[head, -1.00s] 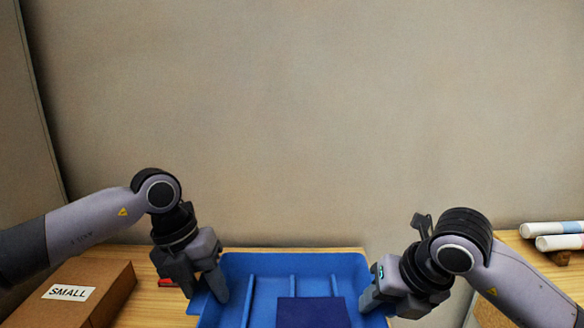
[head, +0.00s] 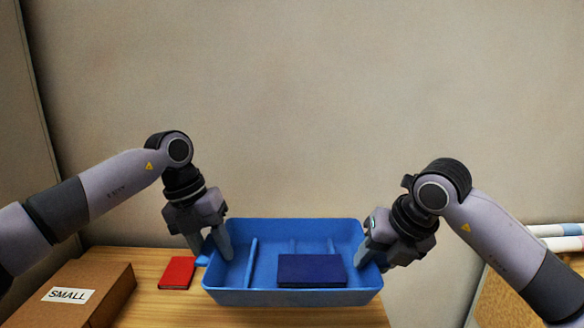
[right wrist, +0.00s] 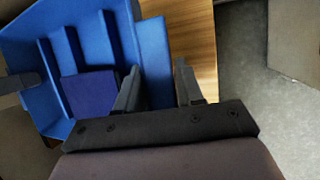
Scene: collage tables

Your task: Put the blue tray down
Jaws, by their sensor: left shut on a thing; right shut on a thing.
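The blue tray (head: 290,296) is in the middle of the head view, over the wooden table. It has low divider ribs, and a dark blue flat block (head: 311,270) lies inside it. My left gripper (head: 213,252) is shut on the tray's left side. My right gripper (head: 373,254) is shut on its right side. The right wrist view shows the tray's rim flange (right wrist: 155,62) between my right fingers, with the dark blue block (right wrist: 90,92) inside. I cannot tell whether the tray's underside touches the table.
A cardboard box marked SMALL (head: 98,284) stands at the table's left front. A red flat block (head: 176,272) lies on the wooden table (head: 185,312) left of the tray. Rolled white tubes (head: 556,237) lie on another surface at the far right, beyond a gap.

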